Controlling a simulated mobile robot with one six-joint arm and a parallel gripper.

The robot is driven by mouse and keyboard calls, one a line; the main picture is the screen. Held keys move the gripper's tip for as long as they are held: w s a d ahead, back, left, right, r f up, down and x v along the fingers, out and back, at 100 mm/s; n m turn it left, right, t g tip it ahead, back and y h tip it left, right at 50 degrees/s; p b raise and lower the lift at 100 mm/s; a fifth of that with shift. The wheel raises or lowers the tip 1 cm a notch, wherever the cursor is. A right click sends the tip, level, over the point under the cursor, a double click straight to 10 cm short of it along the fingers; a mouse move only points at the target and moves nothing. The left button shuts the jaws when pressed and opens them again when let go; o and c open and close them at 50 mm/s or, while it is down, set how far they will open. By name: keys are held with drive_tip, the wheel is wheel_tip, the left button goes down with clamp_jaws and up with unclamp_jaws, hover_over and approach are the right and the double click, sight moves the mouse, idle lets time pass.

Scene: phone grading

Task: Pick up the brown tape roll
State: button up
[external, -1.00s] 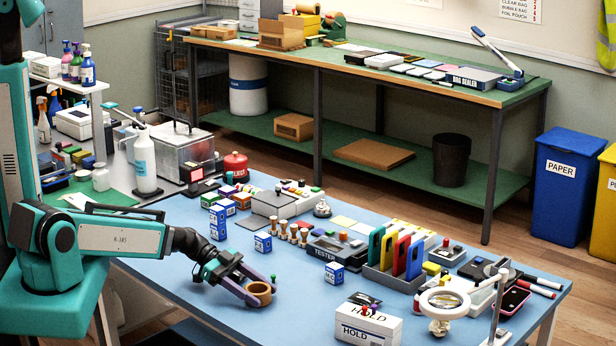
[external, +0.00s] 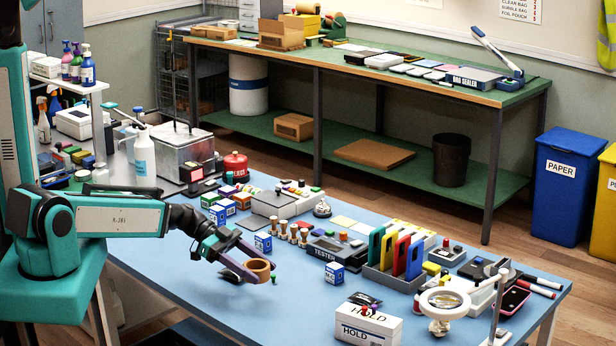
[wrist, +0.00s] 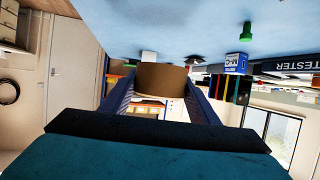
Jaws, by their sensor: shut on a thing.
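The brown tape roll (external: 260,269) is between the two fingers of my gripper (external: 256,268), near the left front part of the blue table (external: 210,283). My gripper is shut on the roll and appears to hold it raised above the table top. In the wrist view the brown tape roll (wrist: 161,79) sits squarely between both fingers at their tips, and its outer side faces the camera. The fingers hide its two sides.
A blue-and-white box (external: 334,273) and the white HOLD box (external: 366,325) are to the right. Stamps (external: 293,234) and another blue box (external: 263,242) are behind. The table's front left is bare.

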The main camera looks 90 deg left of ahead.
drive_tip(key=shift+r+p, duration=0.85)
drive_tip(key=shift+r, duration=0.35)
drive_tip(key=shift+w+a, duration=0.1)
